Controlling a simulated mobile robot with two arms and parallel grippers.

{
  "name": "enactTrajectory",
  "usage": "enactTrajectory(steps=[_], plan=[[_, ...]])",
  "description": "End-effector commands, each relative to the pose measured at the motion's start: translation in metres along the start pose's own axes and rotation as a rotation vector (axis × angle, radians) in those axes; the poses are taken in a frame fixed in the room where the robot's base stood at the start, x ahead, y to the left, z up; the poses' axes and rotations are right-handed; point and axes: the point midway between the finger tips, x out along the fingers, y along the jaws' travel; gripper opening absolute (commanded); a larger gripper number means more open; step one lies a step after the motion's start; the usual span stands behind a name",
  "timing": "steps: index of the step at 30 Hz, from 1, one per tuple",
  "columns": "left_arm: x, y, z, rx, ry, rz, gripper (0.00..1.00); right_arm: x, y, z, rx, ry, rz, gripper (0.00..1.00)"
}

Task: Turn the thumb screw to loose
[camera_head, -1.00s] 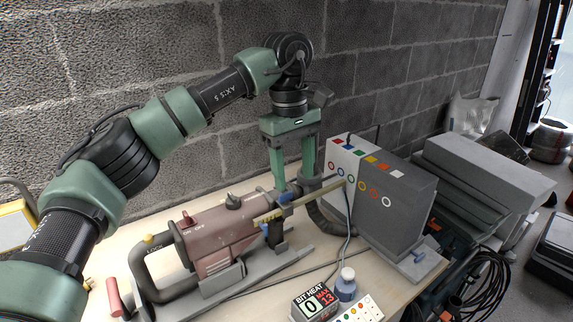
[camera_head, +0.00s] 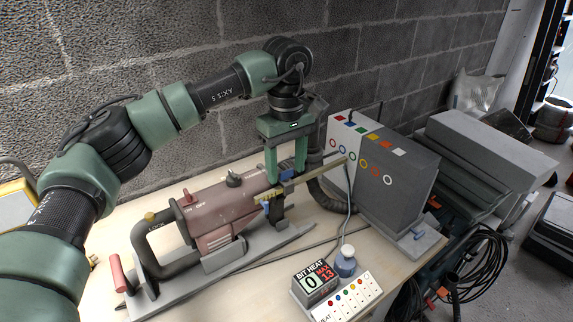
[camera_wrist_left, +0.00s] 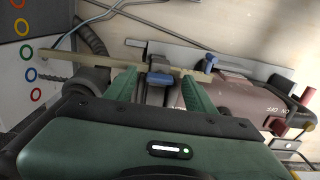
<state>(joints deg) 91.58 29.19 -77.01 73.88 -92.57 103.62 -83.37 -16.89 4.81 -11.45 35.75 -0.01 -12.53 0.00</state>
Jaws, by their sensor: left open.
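A dusty-red drill (camera_head: 222,208) lies on a grey stand on the bench, with a brass rod (camera_head: 318,174) along its front end. A blue thumb screw (camera_head: 286,178) sits at the rod; it also shows in the left wrist view (camera_wrist_left: 160,79). A second blue piece (camera_head: 266,207) sits lower on the near side, also in the wrist view (camera_wrist_left: 210,62). I cannot tell for sure which is the task's screw. My left gripper (camera_head: 286,172) points down, open, with its green fingers on either side of the upper blue piece. Contact is not clear. My right gripper is not in view.
A grey-and-white box with coloured rings (camera_head: 383,180) stands right of the drill. A bit heat display (camera_head: 318,280), a blue bottle (camera_head: 345,262) and a button strip (camera_head: 348,297) are in front. A block wall is close behind the bench.

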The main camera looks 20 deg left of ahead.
Motion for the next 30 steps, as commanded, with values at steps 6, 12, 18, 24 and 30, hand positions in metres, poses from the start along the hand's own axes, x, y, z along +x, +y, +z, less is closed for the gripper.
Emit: enactTrajectory(steps=[6, 12, 18, 24, 30], plan=[[-0.0003, 0.0001, 0.0, 0.0, 0.0, 0.0, 0.1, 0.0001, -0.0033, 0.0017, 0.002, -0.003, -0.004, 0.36], [-0.0005, 0.0001, 0.0, -0.004, 0.0, 0.0, 0.0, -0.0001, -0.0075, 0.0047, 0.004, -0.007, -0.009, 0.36], [-0.0007, 0.0002, 0.0, -0.046, 0.0, 0.0, 0.0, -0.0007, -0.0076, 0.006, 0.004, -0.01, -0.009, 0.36], [-0.0009, 0.0003, -0.0001, -0.161, -0.001, 0.0, 0.0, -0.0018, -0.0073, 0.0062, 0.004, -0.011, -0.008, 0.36], [-0.0011, 0.0004, -0.0002, -0.335, 0.0, 0.001, 0.0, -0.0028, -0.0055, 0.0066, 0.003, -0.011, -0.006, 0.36]])
